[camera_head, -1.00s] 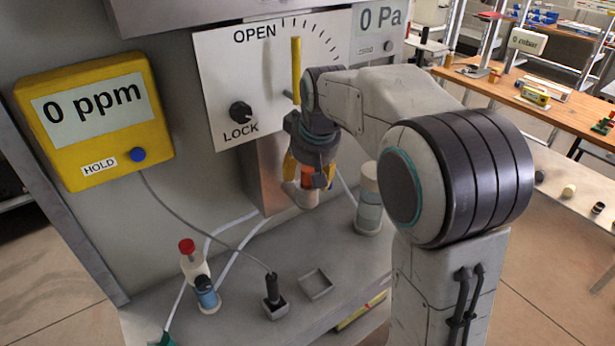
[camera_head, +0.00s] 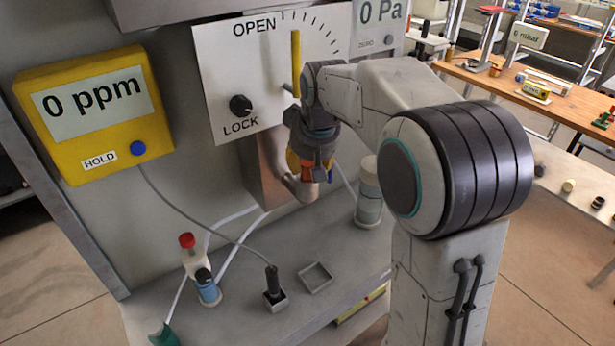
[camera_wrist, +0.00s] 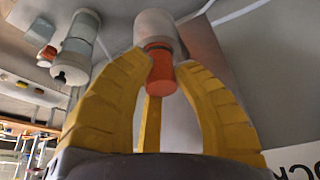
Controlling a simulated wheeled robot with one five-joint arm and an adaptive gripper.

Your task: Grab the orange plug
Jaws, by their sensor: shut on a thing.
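The orange plug (camera_wrist: 161,72) is a short cylinder at the open end of a light grey pipe (camera_wrist: 155,24) in the wrist view. The yellow fingers of my gripper (camera_wrist: 160,76) are shut on it, one on each side, with a third finger behind. In the head view, my gripper (camera_head: 308,172) is at the bent end of the metal pipe (camera_head: 268,172), under the dial panel. Only a little of the orange plug (camera_head: 306,164) shows there between the fingers. The plug appears to touch the pipe end; how deep it sits is hidden.
A yellow 0 ppm meter (camera_head: 95,115) hangs at left. The dial panel (camera_head: 225,75) with a yellow pointer is just above my gripper. A clear bottle (camera_head: 369,195) stands close at right.

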